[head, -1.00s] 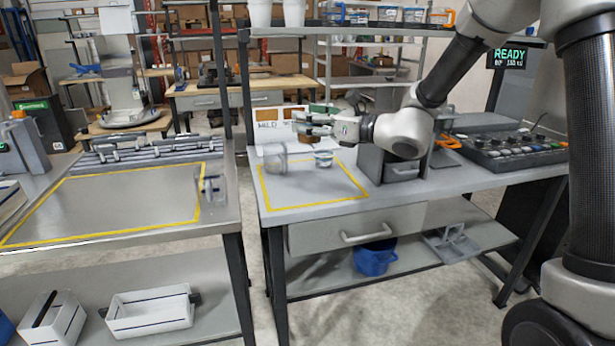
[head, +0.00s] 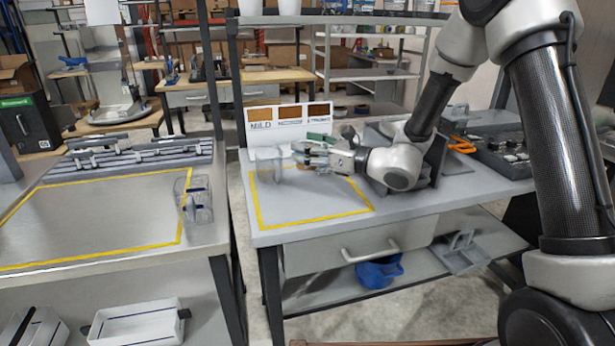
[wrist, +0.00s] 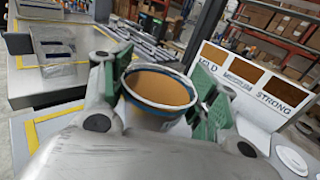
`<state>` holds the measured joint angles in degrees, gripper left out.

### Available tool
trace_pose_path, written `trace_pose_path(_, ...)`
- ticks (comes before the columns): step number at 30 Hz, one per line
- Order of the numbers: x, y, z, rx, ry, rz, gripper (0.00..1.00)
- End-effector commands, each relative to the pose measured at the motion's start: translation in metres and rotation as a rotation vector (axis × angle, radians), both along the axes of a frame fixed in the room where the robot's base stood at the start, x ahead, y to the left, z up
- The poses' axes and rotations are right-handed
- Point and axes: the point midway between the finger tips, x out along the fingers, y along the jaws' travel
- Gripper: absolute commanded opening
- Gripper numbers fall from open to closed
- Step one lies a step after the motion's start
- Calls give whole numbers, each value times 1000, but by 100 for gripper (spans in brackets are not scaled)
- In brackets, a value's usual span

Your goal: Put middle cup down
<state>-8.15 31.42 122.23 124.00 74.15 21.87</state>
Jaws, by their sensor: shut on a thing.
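A cup (wrist: 161,88) with a pale rim, blue band and amber-brown inside sits upright between the green finger pads in the wrist view. My gripper (wrist: 167,98) is shut on it. In the head view my gripper (head: 308,156) is low over the yellow-outlined area (head: 312,222) of the right table, in front of the sign. The cup is mostly hidden there by the fingers. I cannot tell whether its base touches the tabletop. A clear, empty-looking vessel (head: 266,166) stands just left of my gripper. The sign (head: 290,121) reads MILD, MEDIUM, STRONG under brown swatches.
Another clear vessel (head: 196,203) stands on the left table's right edge, across a gap from the right table. The front of the yellow area is bare. A grey stand and a keyed console (head: 500,152) are on the right. A white disc (wrist: 291,160) lies beside the sign.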

Motion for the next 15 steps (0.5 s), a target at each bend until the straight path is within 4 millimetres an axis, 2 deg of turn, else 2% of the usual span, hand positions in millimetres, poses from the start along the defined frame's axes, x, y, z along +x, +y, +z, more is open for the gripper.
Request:
trace_pose_path(1,0,0,-14,1,5,0,27)
trace_pose_path(3,0,0,-27,1,3,-1,27)
trace_pose_path(10,0,0,-50,2,1,-1,27)
trace_pose_path(15,0,0,-76,1,0,0,27)
